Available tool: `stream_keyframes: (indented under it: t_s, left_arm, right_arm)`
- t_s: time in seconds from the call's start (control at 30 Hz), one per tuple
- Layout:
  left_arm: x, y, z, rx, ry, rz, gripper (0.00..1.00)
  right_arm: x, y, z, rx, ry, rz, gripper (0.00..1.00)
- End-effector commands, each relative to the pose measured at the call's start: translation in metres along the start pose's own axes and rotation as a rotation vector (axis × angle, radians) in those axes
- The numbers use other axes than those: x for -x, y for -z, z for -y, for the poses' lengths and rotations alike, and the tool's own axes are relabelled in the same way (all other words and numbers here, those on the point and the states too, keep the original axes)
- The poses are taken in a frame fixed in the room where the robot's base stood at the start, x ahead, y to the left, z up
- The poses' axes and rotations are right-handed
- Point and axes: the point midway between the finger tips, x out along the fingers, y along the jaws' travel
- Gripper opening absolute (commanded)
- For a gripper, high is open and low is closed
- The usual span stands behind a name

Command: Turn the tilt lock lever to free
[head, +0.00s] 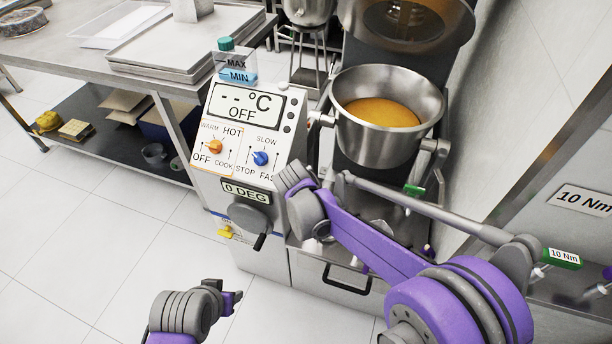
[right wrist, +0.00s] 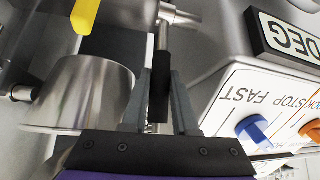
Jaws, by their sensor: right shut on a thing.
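In the right wrist view, a lever with a black grip (right wrist: 160,92) on a bare metal rod (right wrist: 165,28) stands between the grey fingers of my right gripper (right wrist: 165,95). The gripper is shut on the black grip. I take it for the tilt lock lever; no lock or free marking shows beside it. In the head view, my right wrist is at the right of the control panel (head: 291,130), below the steel bowl (head: 365,148), and hides the lever. My left gripper (head: 233,299) is low at the front, apart from the mixer; its jaw opening is unclear.
The tilt display (head: 245,192) reads 0 DEG, above a crank (head: 250,216). The bowl is upright with orange contents. A blue knob (head: 261,158) and orange knob (head: 215,147) are on the panel. A steel table (head: 90,63) stands left. The floor at front left is clear.

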Motion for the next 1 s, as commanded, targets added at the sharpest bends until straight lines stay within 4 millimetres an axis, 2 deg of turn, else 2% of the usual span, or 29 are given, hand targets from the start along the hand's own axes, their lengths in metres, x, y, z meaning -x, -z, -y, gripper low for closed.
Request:
stream_keyframes:
  t_s: [0.2, 0.43, 1.0]
  left_arm:
    - [-0.005, -0.003, 0.0, 0.0, 0.0, 0.002, 0.5]
    - [-0.008, -0.004, 0.0, 0.0, 0.0, 0.003, 0.5]
    - [-0.009, -0.005, 0.0, 0.0, 0.0, 0.003, 0.5]
  right_arm:
    - [0.009, -0.012, 0.004, 0.022, -0.017, -0.144, 0.0]
    - [0.013, -0.019, 0.005, 0.034, -0.032, -0.233, 0.0]
    - [0.015, -0.022, 0.006, 0.038, -0.039, -0.269, 0.0]
